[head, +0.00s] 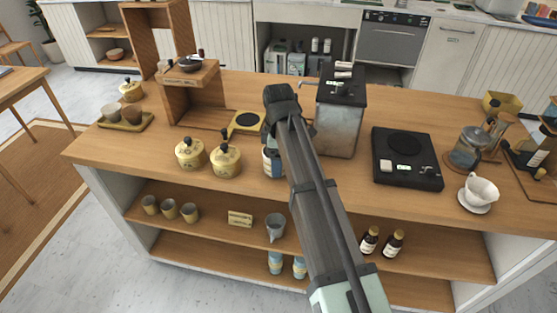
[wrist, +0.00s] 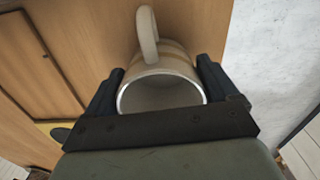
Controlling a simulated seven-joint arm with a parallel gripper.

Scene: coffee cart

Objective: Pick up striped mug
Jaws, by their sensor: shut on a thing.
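In the head view my arm hides most of the gripper. A banded piece, which looks like part of the mug (head: 268,162), shows left of the arm by the counter's front edge. I cannot tell whether it touches the counter.
Two yellow lidded pots (head: 226,160) stand just left of the arm. A yellow scale (head: 247,122) lies behind them. A metal canister (head: 341,125) is close on the right, then a black hot plate (head: 407,158). Cups and bottles (head: 369,240) stand on the shelves below.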

